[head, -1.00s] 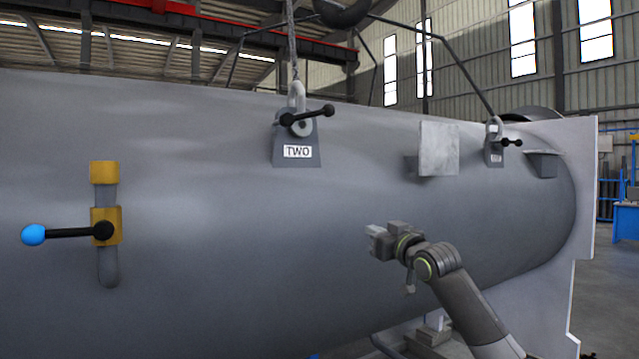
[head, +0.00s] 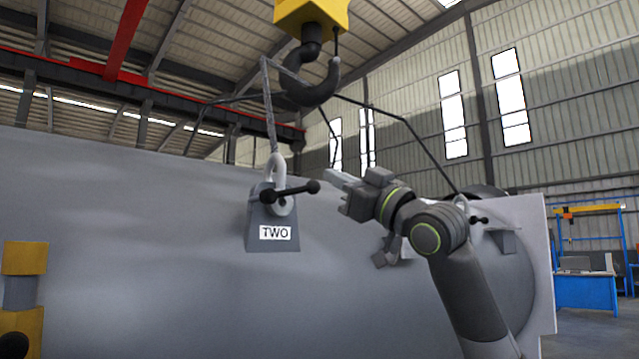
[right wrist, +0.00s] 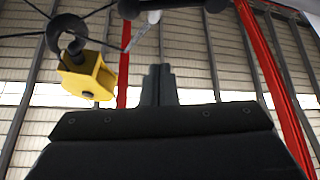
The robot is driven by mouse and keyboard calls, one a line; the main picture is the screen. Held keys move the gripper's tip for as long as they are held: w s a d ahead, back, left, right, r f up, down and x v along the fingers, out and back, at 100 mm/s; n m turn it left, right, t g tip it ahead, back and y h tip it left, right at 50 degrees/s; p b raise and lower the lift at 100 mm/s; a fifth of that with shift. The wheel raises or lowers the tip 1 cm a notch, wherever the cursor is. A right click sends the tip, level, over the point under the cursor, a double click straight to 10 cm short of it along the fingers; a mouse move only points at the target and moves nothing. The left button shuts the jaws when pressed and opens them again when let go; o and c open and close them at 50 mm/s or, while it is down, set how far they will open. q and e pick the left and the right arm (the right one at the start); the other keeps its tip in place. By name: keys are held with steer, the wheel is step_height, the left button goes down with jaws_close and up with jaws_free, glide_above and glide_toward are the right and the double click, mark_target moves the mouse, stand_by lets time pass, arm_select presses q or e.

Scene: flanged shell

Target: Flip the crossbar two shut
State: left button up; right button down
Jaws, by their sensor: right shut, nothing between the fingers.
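Crossbar two (head: 290,191) is a black bar with a ball at each end, on the face of the grey lug labelled TWO (head: 273,233). It lies nearly level, slightly higher at its right end. A light shackle (head: 277,168) with a sling passes through the lug's top. In the right wrist view the closed fingers (right wrist: 158,84) point up toward the dark bar (right wrist: 172,4) at the top edge. My left gripper is not in view.
The big grey shell (head: 150,260) fills the lower left and middle. A yellow crane block (head: 310,14) with a dark hook (head: 312,92) hangs above the lug. Another lug with a black crossbar (head: 480,220) is farther right. A yellow fitting (head: 24,258) is at lower left.

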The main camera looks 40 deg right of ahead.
mark_target(308, 185)
steer(key=w+p, duration=0.1)
steer(key=w, duration=0.1)
steer(key=w+p, duration=0.2)
steer(key=w, duration=0.1)
steer(key=w+p, duration=0.2)
steer(key=w, duration=0.1)
steer(key=shift+a+r, duration=0.3)
steer(key=shift+a, duration=0.05)
steer(key=shift+w+f, duration=0.1)
steer(key=shift+f, duration=0.05)
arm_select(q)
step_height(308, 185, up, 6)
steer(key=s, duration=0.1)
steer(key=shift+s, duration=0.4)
arm_select(e)
steer(key=shift+a, duration=0.2)
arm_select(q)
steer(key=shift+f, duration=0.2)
arm_select(e)
steer(key=shift+d, duration=0.1)
